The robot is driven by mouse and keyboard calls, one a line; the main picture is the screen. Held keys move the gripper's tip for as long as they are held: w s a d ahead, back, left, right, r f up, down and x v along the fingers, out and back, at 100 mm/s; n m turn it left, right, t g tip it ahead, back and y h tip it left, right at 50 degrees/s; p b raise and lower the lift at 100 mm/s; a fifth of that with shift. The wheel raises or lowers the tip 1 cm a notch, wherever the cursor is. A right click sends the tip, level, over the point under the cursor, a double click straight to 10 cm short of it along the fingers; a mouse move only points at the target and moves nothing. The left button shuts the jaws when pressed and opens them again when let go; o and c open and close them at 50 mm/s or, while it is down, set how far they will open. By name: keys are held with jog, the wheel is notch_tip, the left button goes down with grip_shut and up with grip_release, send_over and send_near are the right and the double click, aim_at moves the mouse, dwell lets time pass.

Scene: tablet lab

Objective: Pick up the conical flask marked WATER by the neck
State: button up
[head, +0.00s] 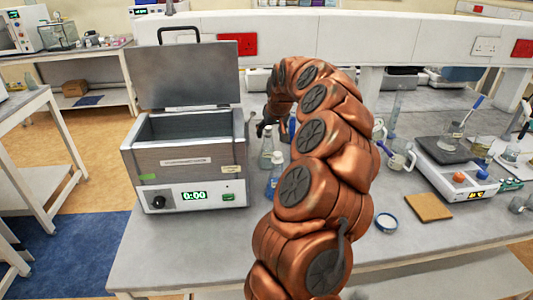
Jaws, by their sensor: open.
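A clear glass vessel (266,157) stands on the bench just right of the water bath. In front of it stands a clear bottle or flask (274,181) with some blue on it. Labels on both are too small to read, so I cannot tell which is marked WATER. A blue item (292,126) shows partly behind my arm. My gripper (262,128) is small and dark at the far end of my arm, above and behind the clear vessel. It is open and holds nothing that I can see. My arm hides the bench middle.
A water bath (190,163) with its lid raised stands left. Right of my arm are a jug (400,157), a dish (386,223), a brown board (428,207) and a hotplate or balance (455,170) bearing a beaker. The bench's front left is clear.

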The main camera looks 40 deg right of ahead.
aim_at(269, 133)
jog(key=p+x, duration=0.2)
jog(key=x, duration=0.2)
jog(key=shift+w+d+r, duration=0.1)
jog(key=shift+w, duration=0.05)
jog(key=shift+w+d+f, duration=0.15)
jog(key=shift+w+f, duration=0.05)
jog(key=shift+f, duration=0.25)
grip_shut()
dwell(0.4)
